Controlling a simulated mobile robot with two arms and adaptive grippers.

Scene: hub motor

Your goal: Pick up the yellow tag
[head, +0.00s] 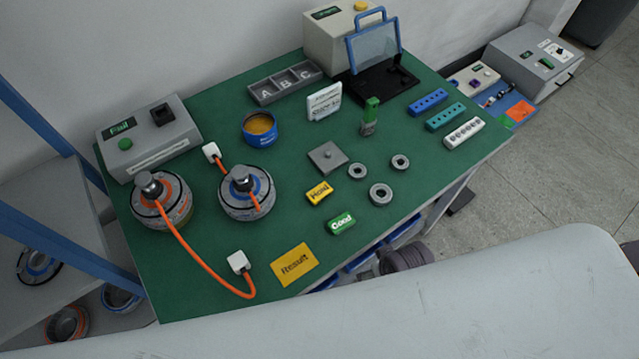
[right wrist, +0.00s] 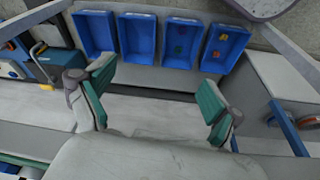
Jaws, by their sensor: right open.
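In the head view a small yellow tag marked Hold (head: 319,192) lies on the green table mat (head: 225,290), right of the middle. A green tag marked Good (head: 341,224) lies just below it. A larger flat yellow card marked Result (head: 294,264) lies near the front edge. Neither gripper shows in the head view. In the right wrist view my right gripper (right wrist: 157,88) is open and empty, with its green-padded fingers wide apart. The Hold tag cannot be made out in that view. My left gripper is not in view.
Two hub motors (head: 165,208) with an orange cable stand at the left of the table. Grey rings (head: 381,194) and a square metal plate (head: 327,157) lie near the Hold tag. Blue bins (right wrist: 161,42) show in the right wrist view, some holding small coloured pieces.

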